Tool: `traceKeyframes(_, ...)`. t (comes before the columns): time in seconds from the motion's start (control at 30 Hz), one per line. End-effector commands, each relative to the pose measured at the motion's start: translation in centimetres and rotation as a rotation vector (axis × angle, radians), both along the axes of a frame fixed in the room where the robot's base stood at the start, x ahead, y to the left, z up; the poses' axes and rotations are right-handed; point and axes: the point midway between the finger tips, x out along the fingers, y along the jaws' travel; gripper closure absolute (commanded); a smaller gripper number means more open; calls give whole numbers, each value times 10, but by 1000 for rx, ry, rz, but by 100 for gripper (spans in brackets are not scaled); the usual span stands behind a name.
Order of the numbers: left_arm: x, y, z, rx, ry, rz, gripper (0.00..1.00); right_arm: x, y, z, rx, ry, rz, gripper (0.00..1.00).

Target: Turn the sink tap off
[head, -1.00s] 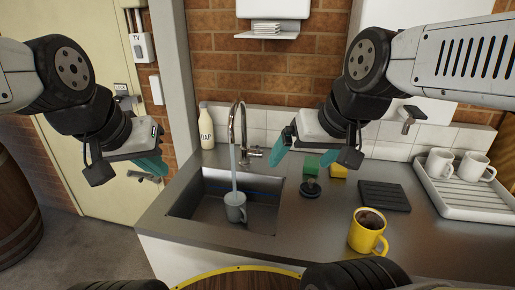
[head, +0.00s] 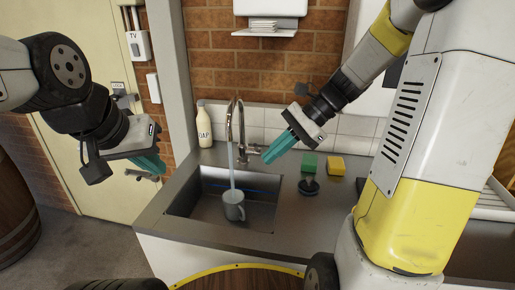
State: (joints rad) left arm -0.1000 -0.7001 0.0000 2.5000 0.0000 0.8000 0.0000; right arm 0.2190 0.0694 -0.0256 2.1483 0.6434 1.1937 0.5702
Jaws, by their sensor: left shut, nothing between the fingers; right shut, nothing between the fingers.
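The sink tap (head: 240,128) is a chrome gooseneck behind the basin, and a stream of water runs down from its spout. Its lever (head: 254,149) sticks out to the right near the base. A grey mug (head: 233,206) stands in the sink (head: 265,205) under the stream. My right gripper (head: 268,158) has teal fingers, is shut and empty, and its tips are just right of the lever; I cannot tell whether they touch it. My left gripper (head: 160,166) is shut and empty, away to the left in front of the door.
A soap bottle (head: 204,128) stands left of the tap. A green block (head: 309,164), a yellow sponge (head: 336,166) and a dark round stopper-like object (head: 309,186) sit right of the sink. A paper towel dispenser (head: 270,20) hangs above. My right arm hides the counter's right part.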

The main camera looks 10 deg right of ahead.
Motion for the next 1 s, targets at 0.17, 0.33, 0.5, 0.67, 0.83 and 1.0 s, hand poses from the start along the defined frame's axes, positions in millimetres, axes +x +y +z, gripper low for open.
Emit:
traceKeyframes(0.17,0,0,0,0,0,0,100,39,-7,-20,188,247,-200,100)
traceKeyframes(0.33,0,0,0,0,0,0,100,77,-20,-42,374,470,-375,100)
traceKeyframes(0.5,0,0,0,0,0,0,100,114,-43,-69,566,683,-536,100)
traceKeyframes(0.67,0,0,0,0,0,0,100,141,-69,-97,737,851,-658,100)
traceKeyframes(0.83,0,0,0,0,0,0,100,158,-91,-119,865,964,-734,100)
traceKeyframes(1.0,0,0,0,0,0,0,100,164,-99,-129,919,1010,-763,100)
